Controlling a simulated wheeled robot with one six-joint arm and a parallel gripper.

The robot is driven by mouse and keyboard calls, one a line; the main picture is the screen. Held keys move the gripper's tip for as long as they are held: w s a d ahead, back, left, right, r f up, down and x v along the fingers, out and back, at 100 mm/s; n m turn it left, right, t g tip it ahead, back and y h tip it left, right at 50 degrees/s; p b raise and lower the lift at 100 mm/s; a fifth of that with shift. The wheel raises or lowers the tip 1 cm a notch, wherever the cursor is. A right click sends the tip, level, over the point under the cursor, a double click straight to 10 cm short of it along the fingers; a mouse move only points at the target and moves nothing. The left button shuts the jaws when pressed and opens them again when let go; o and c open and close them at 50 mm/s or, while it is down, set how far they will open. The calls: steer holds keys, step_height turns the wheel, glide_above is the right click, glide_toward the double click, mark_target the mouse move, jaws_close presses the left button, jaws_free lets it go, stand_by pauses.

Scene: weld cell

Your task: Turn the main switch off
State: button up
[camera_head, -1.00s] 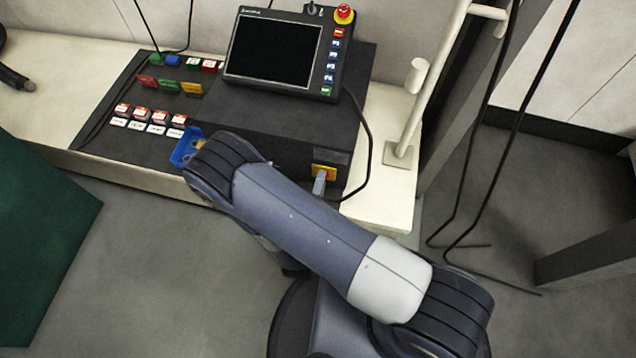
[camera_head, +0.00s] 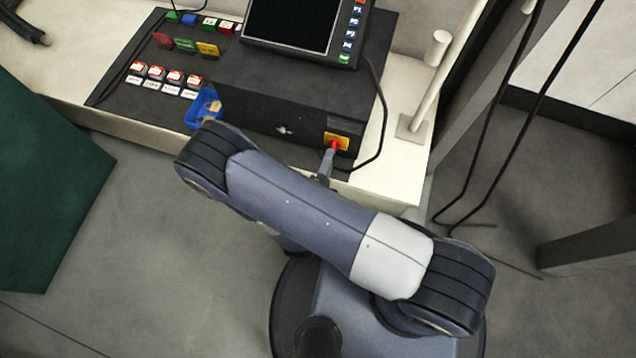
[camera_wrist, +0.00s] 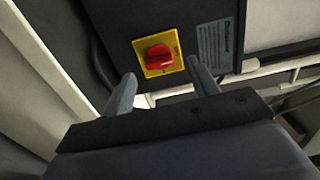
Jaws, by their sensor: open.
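The main switch is a red rotary knob (camera_wrist: 158,56) on a yellow square plate (camera_wrist: 150,72), set on the front face of a dark control box. In the wrist view the knob sits between and beyond my two fingertips. My gripper (camera_wrist: 158,75) is open, with one finger on each side of the plate and nothing held; whether a finger touches the box I cannot tell. In the head view the red knob (camera_head: 334,144) shows just above my gripper (camera_head: 328,153), and the yellow plate is partly covered.
The control box (camera_head: 270,95) stands on a pale bench (camera_head: 395,170), with a screen pendant (camera_head: 293,22) on it. A blue tray (camera_head: 201,108) and several labelled buttons are to the left. A black cable (camera_head: 383,120) hangs at the right of the switch.

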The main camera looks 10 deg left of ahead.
mark_target(334, 147)
steer(key=s+p, duration=0.1)
steer(key=s, duration=0.6)
steer(key=shift+a, duration=0.3)
stand_by(0.4)
steer(key=shift+w+d+b, duration=0.15)
steer(key=shift+w+b, duration=0.2)
steer(key=shift+w, duration=1.45)
steer(key=shift+w+d+b, duration=0.2)
steer(key=shift+w+b, duration=0.1)
steer(key=shift+w, duration=1.45)
steer(key=shift+w+d+b, duration=0.15)
steer(key=shift+w+b, duration=0.2)
steer(key=shift+w, duration=1.45)
